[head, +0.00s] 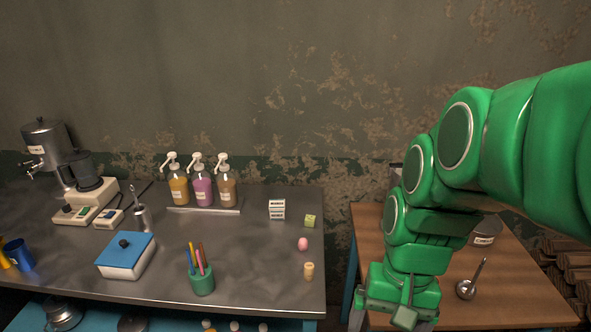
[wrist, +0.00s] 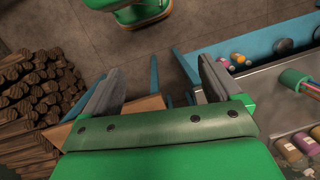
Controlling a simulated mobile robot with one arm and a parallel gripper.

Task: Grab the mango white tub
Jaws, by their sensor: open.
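I cannot pick out a tub marked mango for certain. Several small white tops (head: 234,326) show at the bottom edge of the head view, on the blue lower shelf under the metal table. In the wrist view, small round containers (wrist: 238,59) in orange, purple and white lie on that blue shelf, right of my fingers; their labels are too small to read. My gripper (wrist: 160,85) is open and empty, its two dark fingers apart. In the head view my gripper (head: 398,312) hangs in front of the wooden table, right of the metal table.
A ladle (head: 467,288) lies on the wooden table (head: 520,300). Stacked logs (wrist: 35,95) stand at left in the wrist view.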

